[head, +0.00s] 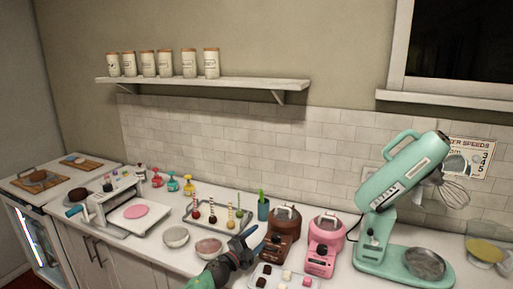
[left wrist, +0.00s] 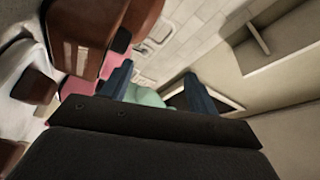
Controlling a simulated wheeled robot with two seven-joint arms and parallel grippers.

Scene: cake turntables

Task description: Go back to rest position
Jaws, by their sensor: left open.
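My left gripper (head: 246,243) is in the lower middle of the head view, above the counter's front part. Its fingers are apart and nothing shows between them. It is near the brown machine (head: 282,232) and a white tray (head: 297,280) of small dark, white and pink pieces. In the left wrist view the two blue fingers (left wrist: 158,88) are spread, with the brown machine (left wrist: 82,35) and a pink one (left wrist: 118,42) close by on the left. My right gripper is not in view.
A pink machine (head: 322,240) and a tall mint stand mixer (head: 393,190) stand to the right. A shelf (head: 230,83) with several canisters is above. The counter is crowded.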

